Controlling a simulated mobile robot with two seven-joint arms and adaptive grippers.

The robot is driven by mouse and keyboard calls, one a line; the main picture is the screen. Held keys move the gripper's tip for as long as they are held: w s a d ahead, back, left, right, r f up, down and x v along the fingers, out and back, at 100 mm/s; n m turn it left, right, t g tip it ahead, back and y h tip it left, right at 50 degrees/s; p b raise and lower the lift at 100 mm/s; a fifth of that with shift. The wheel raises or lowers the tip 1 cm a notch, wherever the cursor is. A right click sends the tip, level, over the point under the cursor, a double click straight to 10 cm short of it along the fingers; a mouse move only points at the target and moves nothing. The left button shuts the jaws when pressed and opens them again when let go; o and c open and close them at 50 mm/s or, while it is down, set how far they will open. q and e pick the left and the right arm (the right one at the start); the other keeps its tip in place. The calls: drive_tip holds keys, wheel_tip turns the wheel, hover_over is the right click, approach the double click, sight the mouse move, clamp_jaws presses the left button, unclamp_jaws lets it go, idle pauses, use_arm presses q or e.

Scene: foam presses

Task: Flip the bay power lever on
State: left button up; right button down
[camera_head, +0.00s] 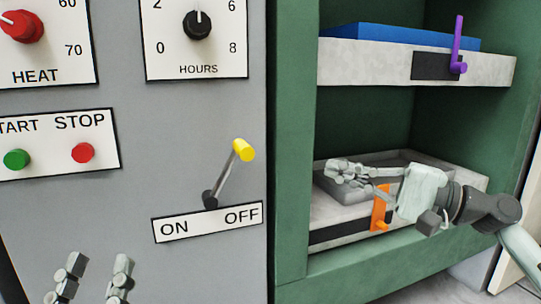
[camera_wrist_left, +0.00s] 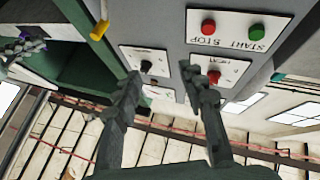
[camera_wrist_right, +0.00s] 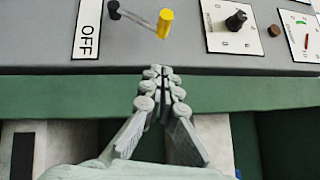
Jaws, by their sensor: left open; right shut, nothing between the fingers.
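The power lever (camera_head: 230,172) is a grey rod with a yellow knob (camera_head: 243,150), on the grey panel above the ON/OFF label (camera_head: 207,222). It leans right, toward OFF. The knob also shows in the left wrist view (camera_wrist_left: 100,30) and in the right wrist view (camera_wrist_right: 165,22). My left gripper (camera_head: 98,270) is open and empty, low on the panel's left side, apart from the lever. My right gripper (camera_head: 345,172) is shut and empty, in front of the green cabinet's lower shelf, right of the lever and apart from it.
The green cabinet (camera_head: 292,150) has an upper shelf (camera_head: 380,65) with a blue slab (camera_head: 390,36) and a purple handle (camera_head: 458,45). An orange handle (camera_head: 380,208) is on the lower shelf. START and STOP buttons (camera_head: 82,152) and the HEAT and HOURS knobs (camera_head: 198,24) sit on the panel.

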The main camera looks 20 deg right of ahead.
use_arm(q)
drive_tip(key=w+a+f+g+y+p, duration=0.2)
drive_tip(key=f+g, duration=0.4)
drive_tip(key=f, duration=0.5)
drive_tip(key=shift+w+f+g+y+p, duration=0.35)
drive_tip(key=shift+w+y+p, duration=0.15)
drive_tip(key=shift+y+p, duration=0.15)
use_arm(e)
drive_tip(key=s+a+x, duration=0.2)
drive_tip(key=x, duration=1)
drive_tip(key=shift+r, duration=0.2)
